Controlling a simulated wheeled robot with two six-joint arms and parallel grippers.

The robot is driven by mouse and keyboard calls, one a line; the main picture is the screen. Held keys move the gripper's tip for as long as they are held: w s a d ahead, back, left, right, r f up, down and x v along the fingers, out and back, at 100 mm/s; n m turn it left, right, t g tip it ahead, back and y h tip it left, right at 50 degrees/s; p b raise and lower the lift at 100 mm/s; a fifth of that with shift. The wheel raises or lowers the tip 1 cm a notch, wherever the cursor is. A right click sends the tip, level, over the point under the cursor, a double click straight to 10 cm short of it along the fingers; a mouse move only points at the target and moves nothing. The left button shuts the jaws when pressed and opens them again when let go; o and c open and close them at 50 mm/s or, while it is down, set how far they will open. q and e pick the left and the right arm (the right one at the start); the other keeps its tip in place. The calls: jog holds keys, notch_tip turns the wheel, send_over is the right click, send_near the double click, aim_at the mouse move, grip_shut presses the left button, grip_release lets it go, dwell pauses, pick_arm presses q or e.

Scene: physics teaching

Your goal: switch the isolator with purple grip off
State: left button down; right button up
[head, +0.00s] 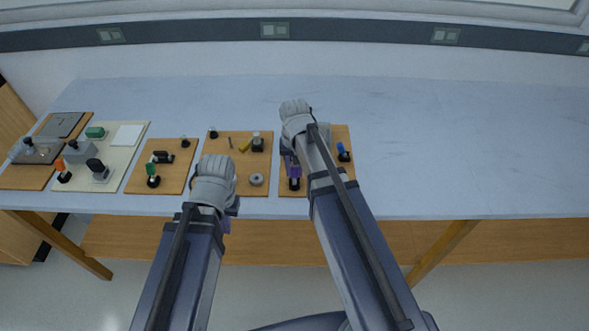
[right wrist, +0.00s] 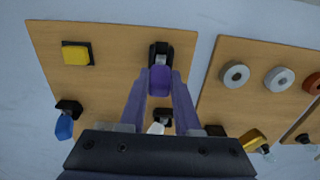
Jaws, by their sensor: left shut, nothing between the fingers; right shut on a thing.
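The isolator with the purple grip (right wrist: 160,79) has a black base and a bit of bright metal in the right wrist view. Its black base (head: 294,184) shows at the near left of the rightmost wooden board (head: 315,185) in the head view. My right gripper (right wrist: 161,76) is shut on the purple grip, with one purple finger on each side. In the head view my right gripper (head: 291,168) hides part of the isolator. My left gripper (head: 228,224) is shut and empty, low near the table's front edge, left of that board.
The same board carries a blue-handled switch (right wrist: 64,124), a yellow block (right wrist: 76,53) and a white-handled part (right wrist: 156,127). The neighbouring board (head: 262,188) holds round discs and a yellow lever. More boards stand further left. The table's right half is clear.

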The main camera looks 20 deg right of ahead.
grip_shut()
jog(key=shift+w+f+g, duration=0.1)
jog(key=shift+w+g, duration=0.35)
jog(key=shift+g, duration=0.05)
jog(key=shift+d+g+b, duration=0.1)
jog(key=shift+g+b, duration=0.2)
jog(key=shift+g, duration=0.1)
jog(key=shift+s, duration=0.1)
